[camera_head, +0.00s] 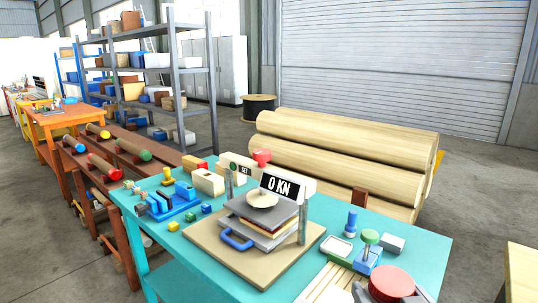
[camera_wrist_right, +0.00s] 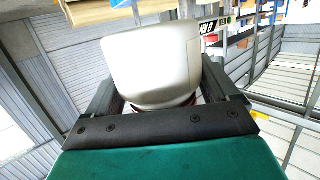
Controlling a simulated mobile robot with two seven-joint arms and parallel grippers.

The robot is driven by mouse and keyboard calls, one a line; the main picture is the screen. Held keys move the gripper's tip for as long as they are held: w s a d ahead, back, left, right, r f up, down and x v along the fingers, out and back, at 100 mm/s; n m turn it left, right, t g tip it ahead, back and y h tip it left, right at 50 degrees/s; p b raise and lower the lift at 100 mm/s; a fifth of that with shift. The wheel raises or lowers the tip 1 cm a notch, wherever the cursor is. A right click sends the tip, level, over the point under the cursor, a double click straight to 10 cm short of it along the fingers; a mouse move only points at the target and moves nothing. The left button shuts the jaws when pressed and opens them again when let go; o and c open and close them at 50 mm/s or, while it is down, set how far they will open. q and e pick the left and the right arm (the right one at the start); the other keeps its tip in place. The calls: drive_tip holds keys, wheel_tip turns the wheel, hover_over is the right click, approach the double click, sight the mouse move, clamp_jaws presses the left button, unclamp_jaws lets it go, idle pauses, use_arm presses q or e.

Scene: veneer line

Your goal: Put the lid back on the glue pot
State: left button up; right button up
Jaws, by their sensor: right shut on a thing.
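A round red lid (camera_head: 391,281) shows at the bottom edge of the head view, over the front right of the teal table. Pale parts beside it are cut off by the frame. In the right wrist view, a white rounded body (camera_wrist_right: 152,60), seemingly the glue pot, fills the space beyond and between the dark fingers of my right gripper (camera_wrist_right: 160,85). Dark red edges show at its narrow end by the fingers. My right gripper is shut, apparently on the red lid; the contact is largely hidden. I cannot tell whether lid and pot touch. My left gripper is not in view.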

drive_tip(key=shift+r, duration=0.25)
idle(0.3)
drive_tip(key=s+a+f+n+g+y, duration=0.2)
drive_tip(key=a+n+g+y, duration=0.1)
drive_tip(key=a+n+y, duration=0.4)
drive_tip(key=a+y, duration=0.3)
drive_tip(key=a, duration=0.4)
drive_tip(key=shift+a+n+g, duration=0.15)
drive_tip(key=shift+n+g, duration=0.15)
drive_tip(key=shift+n, duration=0.1)
